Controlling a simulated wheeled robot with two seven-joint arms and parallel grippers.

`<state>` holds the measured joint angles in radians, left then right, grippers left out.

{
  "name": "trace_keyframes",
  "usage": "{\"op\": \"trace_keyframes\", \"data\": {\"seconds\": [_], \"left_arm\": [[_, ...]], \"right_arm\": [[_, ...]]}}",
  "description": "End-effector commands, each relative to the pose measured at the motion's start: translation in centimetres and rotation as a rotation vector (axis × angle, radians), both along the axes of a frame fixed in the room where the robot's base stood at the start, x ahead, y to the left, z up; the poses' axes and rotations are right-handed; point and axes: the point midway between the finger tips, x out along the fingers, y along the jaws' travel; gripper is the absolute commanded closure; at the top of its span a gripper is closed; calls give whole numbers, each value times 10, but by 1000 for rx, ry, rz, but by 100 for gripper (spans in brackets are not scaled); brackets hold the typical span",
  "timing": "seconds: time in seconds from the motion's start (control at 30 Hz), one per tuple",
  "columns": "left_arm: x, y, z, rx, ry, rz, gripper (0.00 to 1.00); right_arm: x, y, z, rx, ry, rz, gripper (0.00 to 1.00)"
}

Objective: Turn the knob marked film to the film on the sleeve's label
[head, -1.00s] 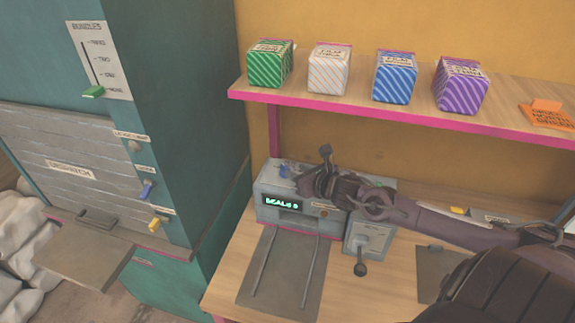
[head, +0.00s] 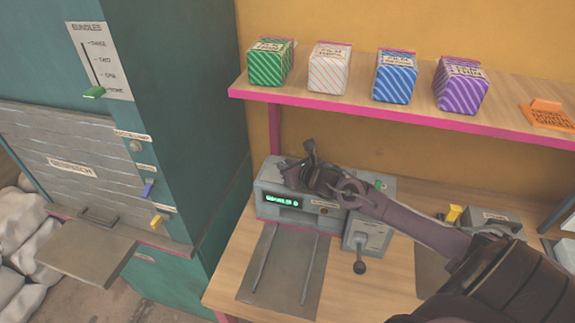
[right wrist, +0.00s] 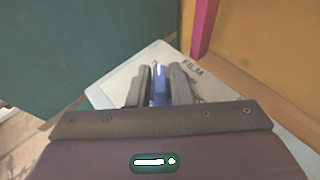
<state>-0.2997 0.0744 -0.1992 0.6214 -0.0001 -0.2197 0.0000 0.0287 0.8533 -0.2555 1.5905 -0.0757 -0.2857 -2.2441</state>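The grey machine (head: 268,188) stands on the wooden bench under the shelf, with a small green-lit display (head: 281,199). In the right wrist view, the knob (right wrist: 158,84) is blue with a pale line on it and sits on a pale plate beside the printed word FILM (right wrist: 193,70). My right gripper (head: 296,174) is over the machine's top left. In the right wrist view its two fingers (right wrist: 158,80) stand close on either side of the knob and appear to touch it. In the head view the gripper hides the knob. I cannot make out a sleeve label. My left gripper is out of view.
Several striped film boxes, green (head: 268,66), white (head: 328,70), blue (head: 395,78) and purple (head: 460,87), stand on the shelf above. A lever (head: 360,267) projects from the machine's front. A teal cabinet (head: 185,110) stands left.

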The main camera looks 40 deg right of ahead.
Motion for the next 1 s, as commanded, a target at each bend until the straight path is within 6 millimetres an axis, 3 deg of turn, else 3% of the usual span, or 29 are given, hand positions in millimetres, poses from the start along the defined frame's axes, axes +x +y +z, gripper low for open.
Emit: {"op": "trace_keyframes", "data": {"seconds": [0.13,0.57,0.77,1.0], "left_arm": [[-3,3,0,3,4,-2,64],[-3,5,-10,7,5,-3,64],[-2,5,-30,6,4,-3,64],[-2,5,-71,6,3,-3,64]], "right_arm": [[0,0,0,0,0,0,100],[0,2,-2,1,0,-58,100],[0,3,-5,1,-3,-183,100],[2,5,-7,2,-7,-397,100]]}}
